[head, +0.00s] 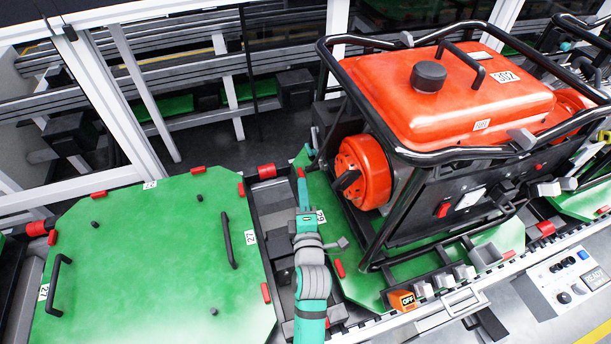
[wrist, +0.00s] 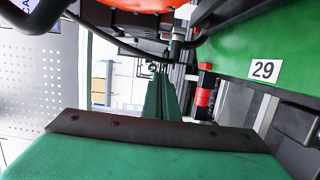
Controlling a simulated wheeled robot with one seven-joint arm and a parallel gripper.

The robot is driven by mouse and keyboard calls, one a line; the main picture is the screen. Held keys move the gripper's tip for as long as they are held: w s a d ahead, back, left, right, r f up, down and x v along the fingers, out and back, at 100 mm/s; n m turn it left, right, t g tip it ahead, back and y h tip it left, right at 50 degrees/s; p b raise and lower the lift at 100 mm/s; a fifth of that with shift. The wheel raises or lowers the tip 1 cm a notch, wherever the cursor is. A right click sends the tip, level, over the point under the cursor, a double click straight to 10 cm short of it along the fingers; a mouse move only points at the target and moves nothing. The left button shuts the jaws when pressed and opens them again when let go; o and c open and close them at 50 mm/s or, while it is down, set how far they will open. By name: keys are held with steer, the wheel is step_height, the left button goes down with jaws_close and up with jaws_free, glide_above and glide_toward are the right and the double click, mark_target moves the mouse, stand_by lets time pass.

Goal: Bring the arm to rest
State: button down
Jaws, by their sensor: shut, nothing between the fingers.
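My arm reaches up from the bottom centre of the head view, in teal and grey. My gripper (head: 302,182) is at its far end, over the gap between two green pallets, to the left of the red generator (head: 470,90). In the wrist view its narrow teal fingers (wrist: 162,88) lie together with nothing between them. The green pallet marked 29 (head: 345,285) carries the generator; it also shows at the right of the wrist view (wrist: 245,30). I cannot tell whether the fingertips touch anything.
An empty green pallet (head: 155,255) with black handles lies on the left. The generator's black tube frame (head: 335,65) stands close to the gripper's right. An orange OFF block (head: 402,300) and a control panel (head: 565,285) are at lower right. White posts and rails stand behind.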

steer(key=shift+s+d, duration=0.25)
steer(key=shift+s, duration=0.75)
steer(key=shift+s+d, duration=0.25)
steer(key=shift+s, duration=0.7)
steer(key=s+d+f+m+h, duration=0.1)
steer(key=s+d+f+m, duration=0.1)
steer(key=s+f+m, duration=0.6)
steer(key=s+d+r+m+g+h, duration=0.1)
steer(key=s+m, duration=1)
steer(key=s, duration=1.7)
steer(key=shift+m+g+h, duration=0.3)
steer(key=shift+g, duration=0.4)
